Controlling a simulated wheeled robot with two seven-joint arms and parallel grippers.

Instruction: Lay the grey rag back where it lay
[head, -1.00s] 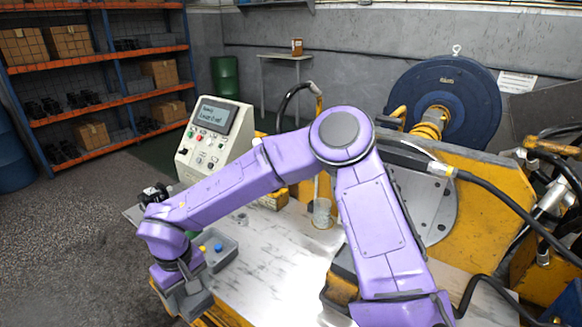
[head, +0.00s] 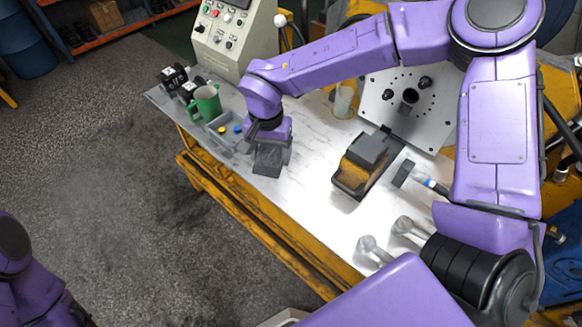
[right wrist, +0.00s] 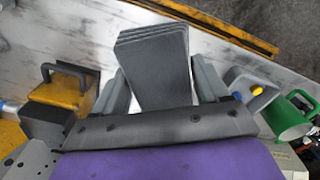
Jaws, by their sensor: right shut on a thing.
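The grey rag (right wrist: 155,60) is a folded, layered dark grey slab. It lies between the fingers of my right gripper (right wrist: 160,85) in the right wrist view. In the head view the rag (head: 267,163) is beneath my right gripper (head: 270,146), over the white worktop (head: 305,185), near its front edge and right of the small grey tray. The right gripper is shut on the rag. I cannot tell whether the rag's underside touches the worktop. Part of my left arm shows at the lower left of the head view; its gripper is out of view.
The grey tray (head: 222,133) holds a blue and a yellow piece; a green mug (head: 205,103) stands behind it. A yellow-and-grey block with a handle (head: 360,165), a hammer (head: 405,174) and metal fittings (head: 370,248) are to the right. White worktop between is clear.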

